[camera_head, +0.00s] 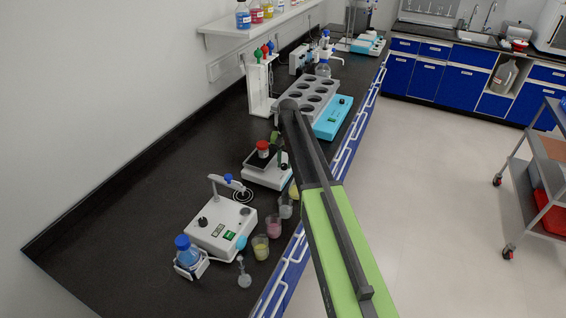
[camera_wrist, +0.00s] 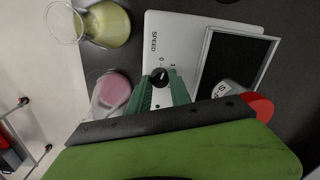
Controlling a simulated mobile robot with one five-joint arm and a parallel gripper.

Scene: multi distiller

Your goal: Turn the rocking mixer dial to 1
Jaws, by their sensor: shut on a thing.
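The rocking mixer (camera_head: 262,178) is a white box with a dark platform on top, standing on the black bench. A red-capped bottle (camera_head: 262,147) is on its platform. In the wrist view, the mixer's white panel (camera_wrist: 183,28) carries the word SPEED and a scale. The black round dial (camera_wrist: 159,76) has a white pointer mark; I cannot read its setting exactly. My gripper (camera_wrist: 162,85) has its green fingers shut around the dial, one on each side.
Beakers with yellow (camera_wrist: 108,24) and pink (camera_wrist: 112,91) liquid stand close beside the mixer. A white stirrer (camera_head: 221,226) is nearer on the bench. A grey tube rack on a turquoise device (camera_head: 333,118) is behind.

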